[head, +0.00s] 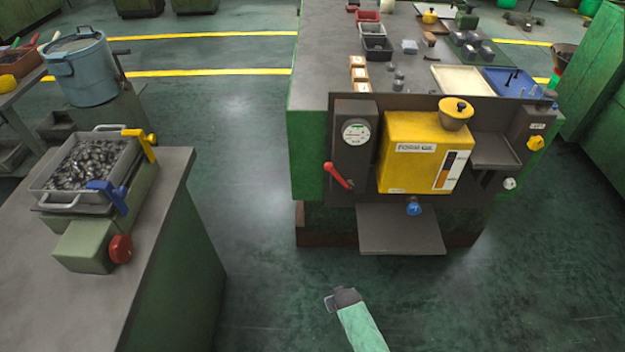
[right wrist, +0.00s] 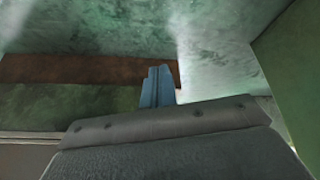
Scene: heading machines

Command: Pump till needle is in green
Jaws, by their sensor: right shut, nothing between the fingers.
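A round white gauge (head: 355,132) with a green band sits on a dark panel at the front of the green bench. Its needle is too small to read for certain. A red lever (head: 338,176) sticks out below the gauge, angled down to the right. A yellow box (head: 424,150) with a level window stands right of the gauge. My right gripper (head: 331,302) is over the floor, below and in front of the panel, apart from the lever. Its fingers (right wrist: 158,87) are together and empty in the right wrist view. My left gripper is not in view.
A grey shelf (head: 400,230) juts out under the panel, with a blue knob (head: 414,208) above it. At left, a bench (head: 160,215) carries a tray of metal parts (head: 93,170). The floor between the benches is clear.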

